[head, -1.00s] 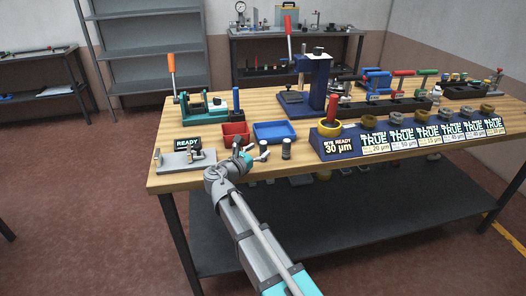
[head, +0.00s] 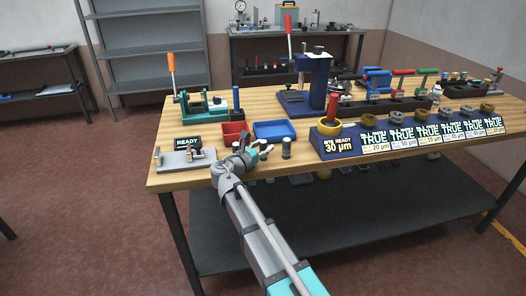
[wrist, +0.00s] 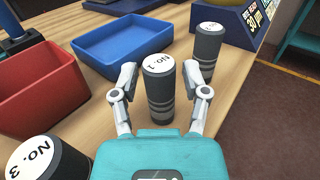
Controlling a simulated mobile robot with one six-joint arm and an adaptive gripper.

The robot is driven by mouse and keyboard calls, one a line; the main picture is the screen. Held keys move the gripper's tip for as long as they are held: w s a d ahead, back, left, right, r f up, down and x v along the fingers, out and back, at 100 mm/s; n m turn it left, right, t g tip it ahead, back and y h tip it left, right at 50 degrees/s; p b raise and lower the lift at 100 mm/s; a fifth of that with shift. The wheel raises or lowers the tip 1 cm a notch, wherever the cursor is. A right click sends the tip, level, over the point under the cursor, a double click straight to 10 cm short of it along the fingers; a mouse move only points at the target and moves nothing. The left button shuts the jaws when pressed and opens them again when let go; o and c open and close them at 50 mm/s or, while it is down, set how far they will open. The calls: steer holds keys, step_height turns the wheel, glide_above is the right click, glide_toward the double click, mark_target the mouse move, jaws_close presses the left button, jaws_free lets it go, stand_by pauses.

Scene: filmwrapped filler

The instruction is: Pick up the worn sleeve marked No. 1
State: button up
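The sleeve marked No. 1 (wrist: 159,98) is a dark grey cylinder with lighter bands and a white top, standing upright on the wooden bench. My gripper (wrist: 159,70) is open, with one finger on each side of this sleeve and a visible gap on both sides. In the head view my gripper (head: 256,146) is low over the bench's front edge and mostly hides that sleeve. A sleeve marked No. 3 (wrist: 50,162) is at the lower left of the wrist view. Another sleeve (wrist: 207,46) stands beyond the right finger, its marking unreadable; the head view shows it too (head: 286,149).
A blue tray (wrist: 98,58) and a red bin (wrist: 38,97) lie to the left of the fingers. A dark blue gauge stand (head: 337,146) with a 30 µm sign is to the right. The bench's front edge (head: 310,167) is close by.

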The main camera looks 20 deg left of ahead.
jaws_close()
steer(key=shift+r, duration=0.2)
step_height(320, 180, up, 2)
steer(key=p, duration=0.2)
steer(key=shift+r+p, duration=0.1)
steer(key=shift+p, duration=0.2)
steer(key=s+d+r+p, duration=0.3)
steer(key=s+r+p, duration=0.7)
steer(key=s, duration=0.3)
steer(key=shift+s+d+r, duration=0.15)
steer(key=shift+s+r, duration=0.1)
steer(key=shift+s, duration=0.1)
